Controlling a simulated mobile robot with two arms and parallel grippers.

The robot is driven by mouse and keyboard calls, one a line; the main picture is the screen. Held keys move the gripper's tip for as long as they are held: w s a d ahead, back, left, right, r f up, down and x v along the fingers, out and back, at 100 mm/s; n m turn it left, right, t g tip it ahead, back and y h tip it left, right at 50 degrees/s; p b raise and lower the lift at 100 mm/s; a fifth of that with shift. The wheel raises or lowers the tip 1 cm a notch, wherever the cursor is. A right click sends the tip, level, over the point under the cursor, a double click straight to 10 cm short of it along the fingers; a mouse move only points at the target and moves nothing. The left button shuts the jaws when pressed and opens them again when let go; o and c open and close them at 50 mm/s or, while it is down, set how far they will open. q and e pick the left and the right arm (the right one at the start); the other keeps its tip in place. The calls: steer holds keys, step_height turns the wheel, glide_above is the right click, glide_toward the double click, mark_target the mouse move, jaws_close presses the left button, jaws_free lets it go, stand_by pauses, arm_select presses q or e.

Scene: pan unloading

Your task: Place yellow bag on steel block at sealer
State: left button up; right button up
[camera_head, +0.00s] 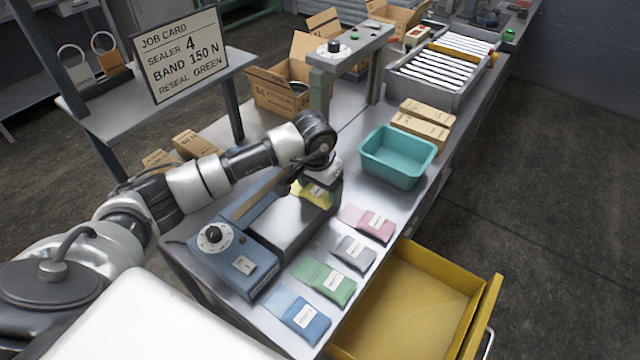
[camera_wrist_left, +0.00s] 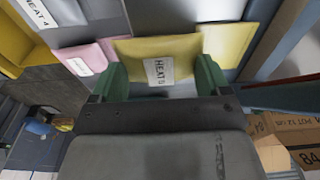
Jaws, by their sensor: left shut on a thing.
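The yellow bag (camera_head: 317,193) is at my left gripper (camera_head: 318,182), at the far end of the sealer. In the left wrist view the yellow bag (camera_wrist_left: 160,48), with a white "HEAT" label, sits between the two green fingers of my left gripper (camera_wrist_left: 163,78), which is shut on it. The blue sealer (camera_head: 235,255) has a dial and a grey steel block (camera_head: 285,228) along its right side. The bag is over or beside the block's far end; I cannot tell whether they touch. My right gripper is not in view.
Pink (camera_head: 367,222), grey (camera_head: 350,250), green (camera_head: 325,282) and blue (camera_head: 298,313) bags lie along the bench's front edge. A teal bin (camera_head: 397,157) stands right of the gripper. A yellow drawer (camera_head: 425,300) is open below. A job card (camera_head: 180,53) says sealer 4.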

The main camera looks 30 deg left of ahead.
mark_target(316, 193)
arm_select(q)
steer(key=o, duration=1)
steer(key=shift+f, duration=0.1)
step_height(316, 193, up, 12)
steer(key=s+b, duration=0.1)
steer(key=b, duration=0.1)
steer(key=shift+s+b, duration=0.25)
steer(key=shift+b, duration=0.05)
steer(key=shift+s+a, duration=0.1)
